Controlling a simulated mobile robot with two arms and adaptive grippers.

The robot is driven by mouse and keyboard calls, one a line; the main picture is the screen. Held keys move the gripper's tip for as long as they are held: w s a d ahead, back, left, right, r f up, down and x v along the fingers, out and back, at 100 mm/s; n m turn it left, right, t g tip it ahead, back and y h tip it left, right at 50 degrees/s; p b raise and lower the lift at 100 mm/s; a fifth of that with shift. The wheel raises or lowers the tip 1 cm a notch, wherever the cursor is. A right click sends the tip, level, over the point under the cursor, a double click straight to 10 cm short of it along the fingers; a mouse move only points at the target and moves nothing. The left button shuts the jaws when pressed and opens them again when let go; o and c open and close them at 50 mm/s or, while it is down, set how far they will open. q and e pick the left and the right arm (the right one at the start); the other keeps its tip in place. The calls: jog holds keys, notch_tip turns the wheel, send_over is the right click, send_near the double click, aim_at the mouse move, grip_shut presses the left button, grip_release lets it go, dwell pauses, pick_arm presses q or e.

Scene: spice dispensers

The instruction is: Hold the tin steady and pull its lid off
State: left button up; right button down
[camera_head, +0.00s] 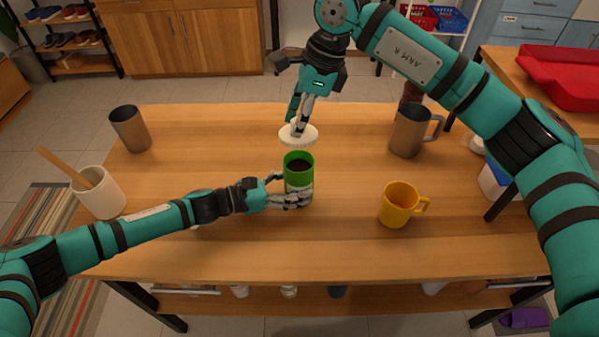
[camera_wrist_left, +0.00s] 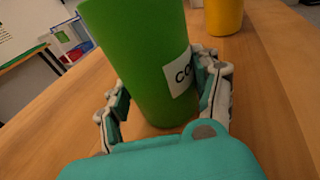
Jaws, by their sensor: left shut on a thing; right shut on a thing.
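The green tin (camera_head: 299,165) stands upright on the wooden table, with its dark open mouth showing. It also fills the middle of the left wrist view (camera_wrist_left: 143,60), where a white label reading "CO" shows in part. My left gripper (camera_head: 284,190) is shut around the tin's lower body from the left. The white round lid (camera_head: 299,139) is apart from the tin, above and behind its rim. My right gripper (camera_head: 299,127) comes from above and is shut on the lid's knob, which its fingers mostly hide.
A yellow mug (camera_head: 398,205) stands to the right of the tin, and a metal mug (camera_head: 408,131) behind it. A metal cup (camera_head: 130,129) and a white pot (camera_head: 99,194) with a wooden stick stand at left. Bare table lies between them.

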pick_arm(q)
jog(key=o, duration=1.1)
jog(key=shift+a, duration=0.1)
jog(key=v, duration=0.7)
jog(key=shift+s+a+r, duration=0.1)
jog(key=shift+a, duration=0.05)
